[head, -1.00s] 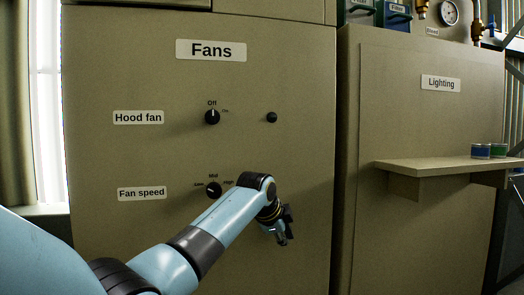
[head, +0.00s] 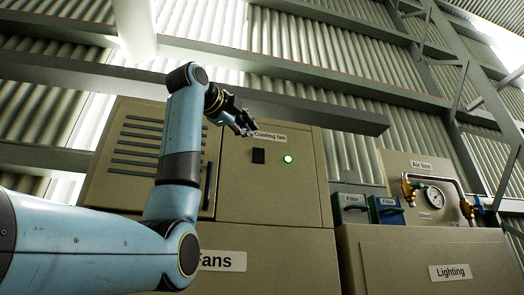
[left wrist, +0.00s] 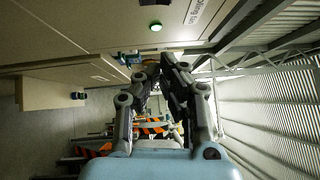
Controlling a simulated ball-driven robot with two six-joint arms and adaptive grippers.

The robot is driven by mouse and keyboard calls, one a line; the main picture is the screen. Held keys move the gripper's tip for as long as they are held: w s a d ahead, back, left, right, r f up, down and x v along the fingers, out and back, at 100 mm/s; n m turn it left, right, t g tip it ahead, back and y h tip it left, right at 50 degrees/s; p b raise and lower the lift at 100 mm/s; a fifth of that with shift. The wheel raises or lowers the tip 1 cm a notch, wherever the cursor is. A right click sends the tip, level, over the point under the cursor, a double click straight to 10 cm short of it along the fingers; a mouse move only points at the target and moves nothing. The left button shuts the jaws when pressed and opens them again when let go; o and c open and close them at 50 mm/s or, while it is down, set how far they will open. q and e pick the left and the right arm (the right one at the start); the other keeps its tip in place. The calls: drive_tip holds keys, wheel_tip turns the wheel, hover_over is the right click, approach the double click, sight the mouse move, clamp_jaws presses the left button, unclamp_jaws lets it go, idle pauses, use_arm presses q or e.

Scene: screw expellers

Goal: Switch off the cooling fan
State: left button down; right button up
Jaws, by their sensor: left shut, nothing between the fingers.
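The cooling fan panel (head: 262,190) is the upper right part of a beige cabinet, with a "Cooling fan" label (head: 270,136). Below the label sit a black switch (head: 259,156) and a lit green lamp (head: 288,159). In the left wrist view the green lamp (left wrist: 155,27) glows near the top; a dark piece of the switch (left wrist: 153,2) is cut by the top edge. My left gripper (head: 246,128) is shut and empty, just above and left of the switch in the head view. I cannot tell whether it touches the panel. My right gripper is not in view.
A slotted panel (head: 135,150) with a vertical handle (head: 208,185) lies left of the switch. Blue and green filter boxes (head: 385,210), a gauge (head: 432,197) with pipes and the Lighting cabinet (head: 430,260) stand to the right. A beam (head: 290,112) crosses the wall above.

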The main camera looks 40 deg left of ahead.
use_arm(q)
drive_tip(key=shift+w, duration=0.15)
drive_tip(key=p, duration=0.5)
approach(259, 155)
drive_tip(key=w+d+r, duration=0.1)
drive_tip(key=w+d, duration=0.4)
drive_tip(key=w, duration=0.1)
drive_tip(key=a, duration=0.1)
drive_tip(key=w+a+p, duration=0.1)
drive_tip(key=a, duration=0.1)
drive_tip(key=shift+w+r+p, duration=0.15)
drive_tip(key=shift+w+p, duration=0.15)
drive_tip(key=shift+p, duration=0.1)
drive_tip(key=shift+d, duration=0.1)
